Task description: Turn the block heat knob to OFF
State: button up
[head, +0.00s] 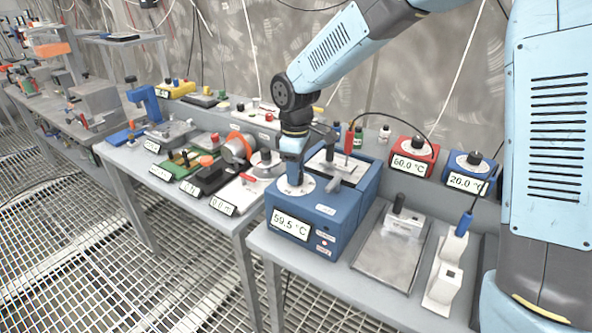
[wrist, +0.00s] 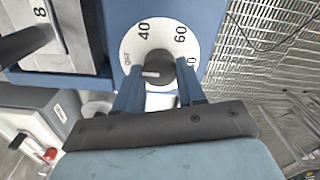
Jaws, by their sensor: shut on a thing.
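The blue block heater (head: 330,238) stands on the bench in the head view, with a display (head: 292,225) reading 59.5 °C. Its white dial (head: 308,185) is partly hidden by my gripper (head: 291,178), which points down onto it. In the wrist view, the dark block heat knob (wrist: 162,66) sits at the middle of the dial (wrist: 160,35), marked 40, 60 and OFF; another mark is partly hidden. The knob's white pointer line (wrist: 151,74) points left, a little below the OFF mark (wrist: 127,60). My gripper (wrist: 158,84) is shut on the knob, one finger on each side.
A metal block with a lever (head: 335,168) sits on the heater behind the dial. A red probe (head: 349,138) stands close by. Red (head: 412,160) and blue (head: 468,172) display boxes stand to the right. A flat metal plate (head: 385,258) lies right of the heater.

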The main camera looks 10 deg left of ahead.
jog(key=o, duration=1.1)
jog(key=shift+c, duration=0.2)
notch_tip(320, 180, up, 14)
jog(key=shift+f, duration=0.15)
